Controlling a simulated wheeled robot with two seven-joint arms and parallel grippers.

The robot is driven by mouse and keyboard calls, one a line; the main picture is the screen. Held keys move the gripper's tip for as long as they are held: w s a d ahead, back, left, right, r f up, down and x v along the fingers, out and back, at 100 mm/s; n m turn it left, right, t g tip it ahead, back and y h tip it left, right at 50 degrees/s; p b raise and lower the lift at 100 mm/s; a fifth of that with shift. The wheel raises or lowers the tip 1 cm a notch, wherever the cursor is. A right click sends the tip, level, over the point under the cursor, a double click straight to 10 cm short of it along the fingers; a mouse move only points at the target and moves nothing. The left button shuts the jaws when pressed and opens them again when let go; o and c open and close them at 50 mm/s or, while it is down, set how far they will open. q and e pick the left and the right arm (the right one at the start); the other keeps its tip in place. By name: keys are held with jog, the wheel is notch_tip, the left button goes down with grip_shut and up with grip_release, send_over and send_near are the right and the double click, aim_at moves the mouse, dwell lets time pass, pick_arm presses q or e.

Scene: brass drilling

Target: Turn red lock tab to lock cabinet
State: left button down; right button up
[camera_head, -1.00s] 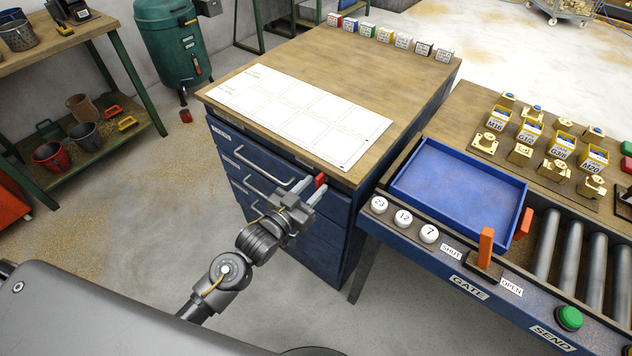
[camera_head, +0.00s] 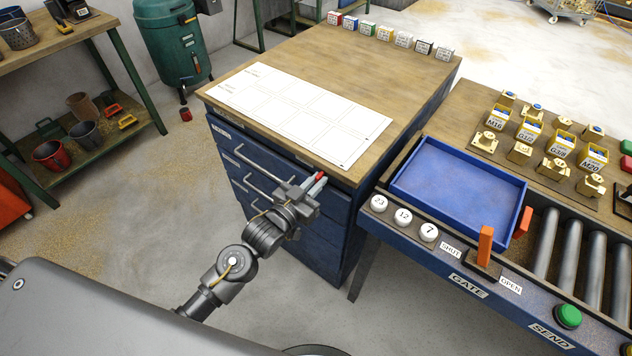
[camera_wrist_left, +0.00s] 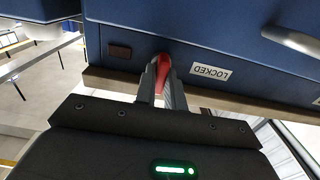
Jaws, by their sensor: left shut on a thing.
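The blue drawer cabinet (camera_head: 327,208) stands under the wooden worktop. The red lock tab (camera_head: 320,175) is at the right end of its top drawer front, partly hidden by my fingers. My left gripper (camera_head: 313,184) is shut on the red tab. In the left wrist view the red tab (camera_wrist_left: 163,68) sits between the two fingers (camera_wrist_left: 160,88), slightly tilted. A white "LOCKED" label (camera_wrist_left: 210,72) is on the blue front beside it. My right gripper is not in view.
A white marked sheet (camera_head: 300,112) lies on the worktop (camera_head: 330,65), with several small coloured boxes along the back. The blue tray (camera_head: 455,195) and orange gate lever (camera_head: 485,245) are close on the right. Drawer handles (camera_head: 264,168) project left of my gripper.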

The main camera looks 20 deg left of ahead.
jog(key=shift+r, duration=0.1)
pick_arm(q)
jog(key=shift+r+n+p, duration=0.1)
jog(key=shift+n+p, duration=0.95)
jog(key=shift+n, duration=0.15)
jog(key=shift+n+p, duration=0.35)
jog(key=shift+n, duration=0.05)
jog(key=shift+w+a+f+n+p, duration=0.15)
jog(key=shift+n+p, duration=1.25)
jog(key=shift+n, duration=1.05)
jog(key=shift+s+f+n+p, duration=0.1)
jog(key=shift+n+p, duration=1.3)
jog(key=shift+n, duration=1)
jog(key=shift+w+a+f+n+p, duration=0.15)
jog(key=shift+n+p, duration=1.25)
jog(key=shift+n, duration=1.05)
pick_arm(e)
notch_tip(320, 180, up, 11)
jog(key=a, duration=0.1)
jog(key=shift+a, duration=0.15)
pick_arm(q)
jog(key=shift+s, duration=0.1)
